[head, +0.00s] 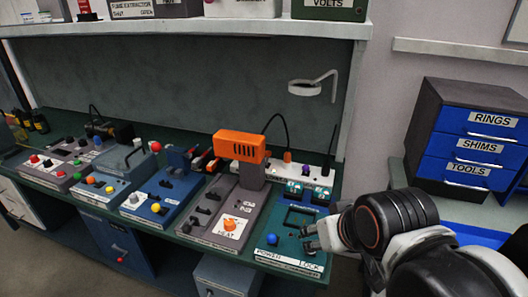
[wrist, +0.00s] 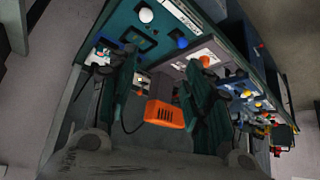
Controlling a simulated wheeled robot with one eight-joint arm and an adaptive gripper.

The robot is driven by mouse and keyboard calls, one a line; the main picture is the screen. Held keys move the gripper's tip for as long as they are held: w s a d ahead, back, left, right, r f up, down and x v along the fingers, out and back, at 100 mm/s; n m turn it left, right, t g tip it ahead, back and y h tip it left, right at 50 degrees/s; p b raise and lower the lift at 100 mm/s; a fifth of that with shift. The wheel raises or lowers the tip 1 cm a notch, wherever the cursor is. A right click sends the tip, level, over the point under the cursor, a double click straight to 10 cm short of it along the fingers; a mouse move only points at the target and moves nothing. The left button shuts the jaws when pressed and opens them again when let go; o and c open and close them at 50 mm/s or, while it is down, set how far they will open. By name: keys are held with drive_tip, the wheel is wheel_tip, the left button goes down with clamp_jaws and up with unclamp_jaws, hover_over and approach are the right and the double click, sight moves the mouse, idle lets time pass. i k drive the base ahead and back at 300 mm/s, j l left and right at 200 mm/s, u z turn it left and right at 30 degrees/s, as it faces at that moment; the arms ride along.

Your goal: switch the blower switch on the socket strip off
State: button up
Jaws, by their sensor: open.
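The socket strip (head: 314,176) is a white bar along the back of the bench, behind and right of the orange-topped device (head: 239,146). Small orange, purple and red parts show on it in the head view. Its labels cannot be read, so I cannot tell which part is the blower switch or how it is set. In the wrist view part of the strip seems to show between my fingers (wrist: 142,82). My gripper (head: 308,239) is open and empty over the front right of the green panel (head: 278,243), nearer the bench front than the strip.
The green panel carries a blue knob (head: 272,239), a black frame handle and two teal parts at its back. Several control boxes fill the bench to the left. A lamp (head: 305,88) and a shelf (head: 200,28) overhang the back. A drawer cabinet (head: 470,140) stands at right.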

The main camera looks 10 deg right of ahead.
sight(268, 153)
drive_tip(key=i+j+z, duration=0.5)
drive_tip(key=j+z, duration=0.25)
drive_tip(key=j, duration=0.15)
drive_tip(key=i+j+z, duration=0.25)
drive_tip(key=j, duration=0.15)
drive_tip(key=k, duration=0.05)
